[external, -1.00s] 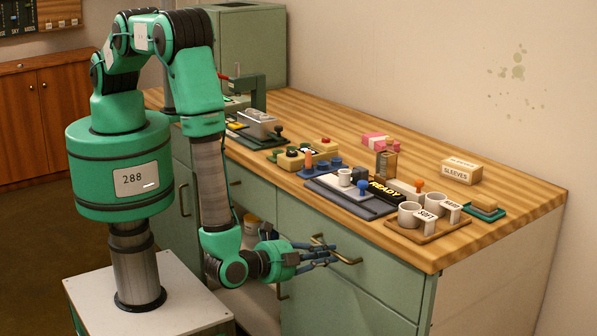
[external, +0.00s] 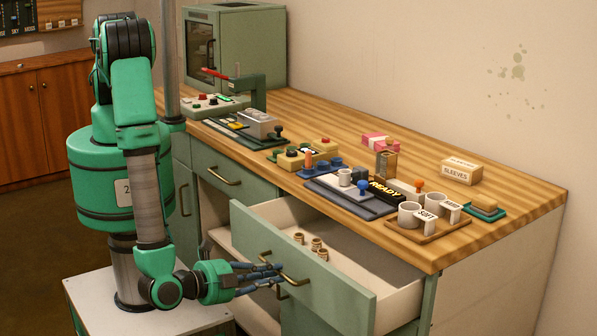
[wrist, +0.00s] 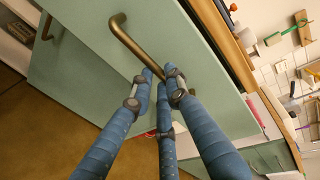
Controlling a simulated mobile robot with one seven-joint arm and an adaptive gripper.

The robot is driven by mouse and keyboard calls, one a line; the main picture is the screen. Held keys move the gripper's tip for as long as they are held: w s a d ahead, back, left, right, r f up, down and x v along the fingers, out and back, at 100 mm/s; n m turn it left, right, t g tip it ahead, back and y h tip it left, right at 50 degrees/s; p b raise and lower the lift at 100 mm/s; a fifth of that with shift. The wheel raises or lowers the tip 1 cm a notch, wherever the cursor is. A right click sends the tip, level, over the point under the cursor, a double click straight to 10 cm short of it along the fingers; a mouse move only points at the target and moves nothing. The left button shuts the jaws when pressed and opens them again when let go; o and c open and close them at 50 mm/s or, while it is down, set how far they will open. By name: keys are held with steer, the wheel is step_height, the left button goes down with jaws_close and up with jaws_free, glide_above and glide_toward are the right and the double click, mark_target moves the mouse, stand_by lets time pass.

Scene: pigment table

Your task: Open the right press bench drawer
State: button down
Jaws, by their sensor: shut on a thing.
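The right press bench drawer (external: 310,276) is pulled well out from the green bench in the external view. In the wrist view the fingertips (wrist: 163,82) meet at the lower end of the handle. The exact grip around the bar is partly hidden by the fingers.
The left drawer (external: 228,175) is shut. An open cubby is below it.

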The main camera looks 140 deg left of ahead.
steer(key=f+b+v, duration=0.3)
steer(key=v, duration=1.5)
steer(key=shift+d+f, duration=0.35)
steer(key=shift+d, duration=0.1)
steer(key=c, duration=1.7)
jaws_free()
steer(key=shift+d, duration=0.1)
steer(key=v, duration=1.1)
steer(key=shift+d, duration=0.4)
steer(key=shift+r, duration=0.1)
